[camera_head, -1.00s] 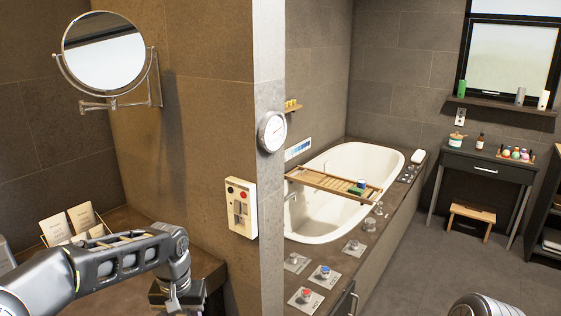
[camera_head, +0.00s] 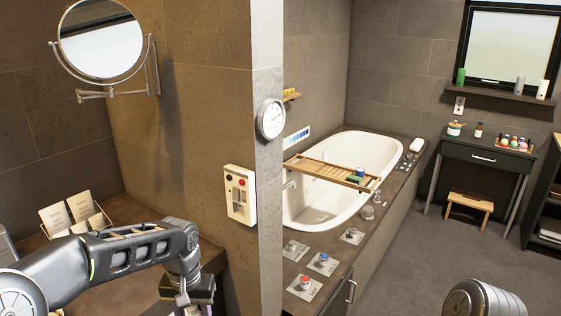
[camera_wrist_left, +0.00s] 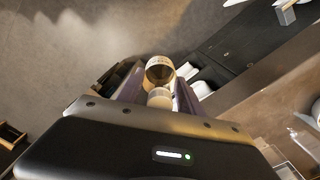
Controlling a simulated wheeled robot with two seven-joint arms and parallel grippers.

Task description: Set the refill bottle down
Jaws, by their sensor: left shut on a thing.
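My left gripper (camera_wrist_left: 159,92) is shut on the refill bottle (camera_wrist_left: 160,70). In the left wrist view the bottle shows end-on between the two fingers, with a round tan-gold part and a paler round part nearer me. In the head view my left gripper is at the bottom edge, largely cut off, in front of the brown counter (camera_head: 120,285). The bottle cannot be made out clearly there. Whether its base touches anything is hidden. My right gripper is out of frame; only part of my right arm shows at the lower right.
A holder with cards (camera_head: 75,220) stands at the counter's back left. A wall corner with a switch panel (camera_head: 240,195) divides the counter from the bathtub (camera_head: 365,155). Knobs (camera_head: 322,260) line the tub ledge. A round mirror (camera_head: 101,38) hangs above.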

